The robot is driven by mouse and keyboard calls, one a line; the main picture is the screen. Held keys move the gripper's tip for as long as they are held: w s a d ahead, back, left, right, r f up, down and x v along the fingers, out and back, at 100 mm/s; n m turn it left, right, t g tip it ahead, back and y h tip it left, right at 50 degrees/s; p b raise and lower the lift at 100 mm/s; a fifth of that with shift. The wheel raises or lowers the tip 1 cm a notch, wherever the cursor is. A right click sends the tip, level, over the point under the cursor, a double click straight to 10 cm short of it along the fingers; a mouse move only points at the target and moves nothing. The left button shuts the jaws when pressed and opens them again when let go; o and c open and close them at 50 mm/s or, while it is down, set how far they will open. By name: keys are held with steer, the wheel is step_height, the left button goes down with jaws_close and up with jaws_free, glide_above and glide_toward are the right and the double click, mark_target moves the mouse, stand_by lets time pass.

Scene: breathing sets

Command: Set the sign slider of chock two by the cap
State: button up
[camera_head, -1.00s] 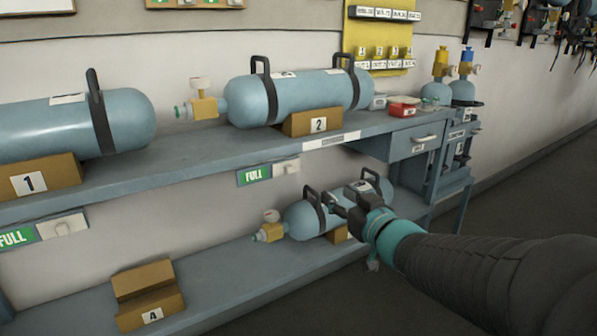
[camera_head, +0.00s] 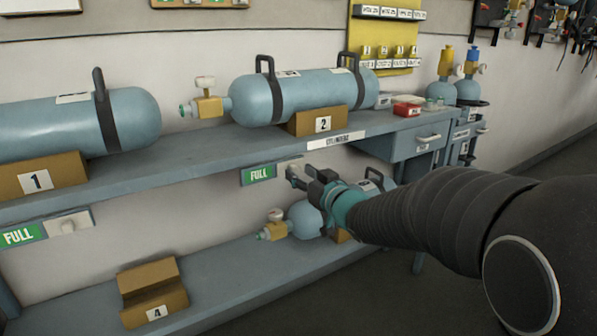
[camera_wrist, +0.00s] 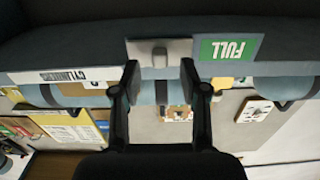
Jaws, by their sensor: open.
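Chock two (camera_head: 318,121), a tan block marked 2, stands on the upper shelf under a blue cylinder (camera_head: 305,97). A yellow valve (camera_head: 208,106) with a pale green end at its outlet points left from the cylinder. Below, on the shelf edge, a green sign (camera_head: 258,174) reads FULL, with the light slider plate to its right. In the wrist view, the slider knob (camera_wrist: 160,57) sticks out of its grey plate (camera_wrist: 138,49). My gripper (camera_head: 293,174) is open in front of the plate. Its fingertips (camera_wrist: 160,78) are on either side of the knob, apart from it in the picture; contact cannot be told.
Chock one (camera_head: 38,178) holds another cylinder at the left, above its own FULL sign (camera_head: 20,236). The lower shelf carries an empty chock four (camera_head: 153,292) and a cylinder (camera_head: 305,218) partly behind my arm. A drawer (camera_head: 416,138) stands right.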

steer(key=shift+x, duration=0.95)
jaws_close()
steer(key=shift+s, duration=0.1)
